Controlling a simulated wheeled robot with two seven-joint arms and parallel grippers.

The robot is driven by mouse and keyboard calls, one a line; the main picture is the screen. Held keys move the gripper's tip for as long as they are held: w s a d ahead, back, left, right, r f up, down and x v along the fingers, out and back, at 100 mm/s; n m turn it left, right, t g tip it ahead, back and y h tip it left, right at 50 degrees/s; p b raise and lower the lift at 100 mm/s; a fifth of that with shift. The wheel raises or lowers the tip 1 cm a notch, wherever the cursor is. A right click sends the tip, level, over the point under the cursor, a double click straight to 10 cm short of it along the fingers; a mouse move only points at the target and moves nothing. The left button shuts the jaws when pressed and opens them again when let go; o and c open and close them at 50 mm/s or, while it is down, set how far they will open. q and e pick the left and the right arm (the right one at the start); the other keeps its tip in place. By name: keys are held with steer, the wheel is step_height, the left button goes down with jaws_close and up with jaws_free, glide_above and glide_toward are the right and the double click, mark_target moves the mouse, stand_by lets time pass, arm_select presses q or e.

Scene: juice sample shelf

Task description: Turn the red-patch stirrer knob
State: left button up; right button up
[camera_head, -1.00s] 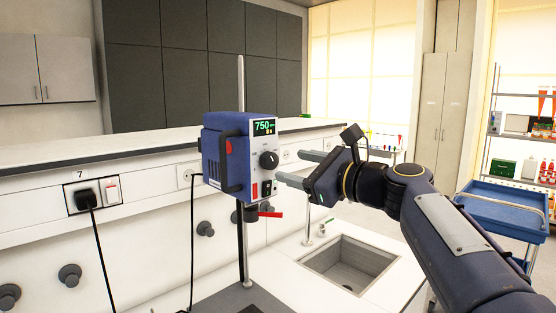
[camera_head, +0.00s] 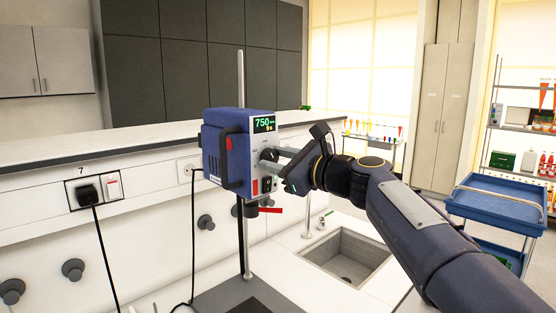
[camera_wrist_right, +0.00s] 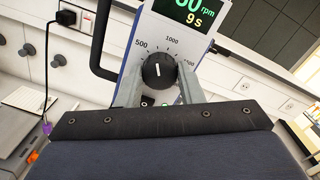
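The stirrer (camera_head: 226,147) is a blue box with a white front, clamped on a rod. It has a red patch (camera_head: 229,144) on its side. My right gripper (camera_wrist_right: 159,82) is open in front of the stirrer, with one finger on each side of the knob. A small gap seems to show between fingers and knob. My left gripper is not in view.
A black handle (camera_head: 229,160) juts from the stirrer's side, and a red lever (camera_head: 270,210) sits below it. A sink (camera_head: 346,257) is at the right in the white bench. A plugged-in socket (camera_head: 95,190) is on the left; a blue cart (camera_head: 500,205) stands far right.

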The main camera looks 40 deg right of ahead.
steer(key=shift+c, duration=0.6)
steer(key=shift+n, duration=0.4)
steer(key=n+b, duration=0.2)
steer(key=n, duration=0.1)
steer(key=shift+f+n, duration=0.1)
steer(key=shift+n, duration=0.3)
steer(key=n+b, duration=0.2)
steer(key=n, duration=0.2)
steer(key=n+b, duration=0.2)
steer(key=n, duration=0.3)
steer(key=shift+a+n+b, duration=0.1)
steer(key=shift+n+b, duration=0.2)
steer(key=shift+b, duration=0.05)
steer(key=shift+n+h+b, duration=0.3)
steer(key=shift+n+b, duration=0.4)
steer(key=shift+n, duration=1)
